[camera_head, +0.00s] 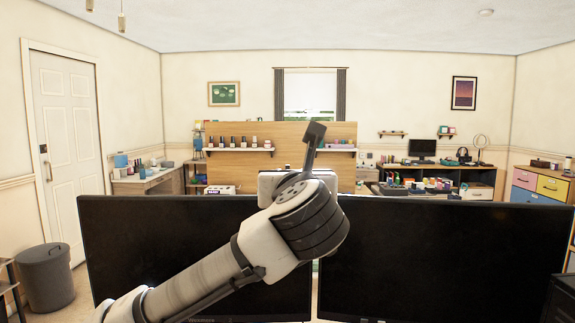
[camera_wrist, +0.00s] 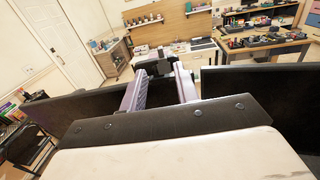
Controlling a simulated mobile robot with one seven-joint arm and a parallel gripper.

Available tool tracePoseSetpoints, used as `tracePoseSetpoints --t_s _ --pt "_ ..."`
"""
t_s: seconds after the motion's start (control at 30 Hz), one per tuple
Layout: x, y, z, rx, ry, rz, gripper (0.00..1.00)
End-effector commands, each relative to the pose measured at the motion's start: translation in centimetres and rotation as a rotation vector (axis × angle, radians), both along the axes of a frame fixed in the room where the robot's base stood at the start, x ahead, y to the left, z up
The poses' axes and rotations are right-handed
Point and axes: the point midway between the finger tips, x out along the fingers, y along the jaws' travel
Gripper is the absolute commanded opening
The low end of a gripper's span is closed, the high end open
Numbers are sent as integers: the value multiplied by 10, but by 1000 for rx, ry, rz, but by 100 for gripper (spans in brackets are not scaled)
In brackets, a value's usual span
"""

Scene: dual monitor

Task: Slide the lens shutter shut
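In the wrist view, my gripper (camera_wrist: 160,70) has its two grey fingers apart, with a gap between them. A small dark block (camera_wrist: 152,62) shows at the fingertips, above the inner ends of the two monitors. It may be the camera with the lens shutter, but I cannot make out a lens or shutter, nor tell whether a finger touches it. In the head view, a dark part of my gripper (camera_head: 314,140) sticks up beyond my wrist, above the gap between the monitors. No lens shutter shows there; my arm covers the middle.
A left monitor (camera_head: 170,250) and a right monitor (camera_head: 450,255) stand side by side, screens facing the head camera. Behind them are a wooden panel (camera_head: 250,135), shelves and desks with small items. A dark bin (camera_head: 46,277) stands at the left by a white door (camera_head: 68,140).

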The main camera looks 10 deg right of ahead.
Motion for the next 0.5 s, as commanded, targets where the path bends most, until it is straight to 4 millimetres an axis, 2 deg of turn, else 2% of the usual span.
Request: tracePoseSetpoints --t_s 0.3,0.5 --pt "68 -11 3 -3 5 1 31" --pt "100 -16 3 -5 2 2 31"
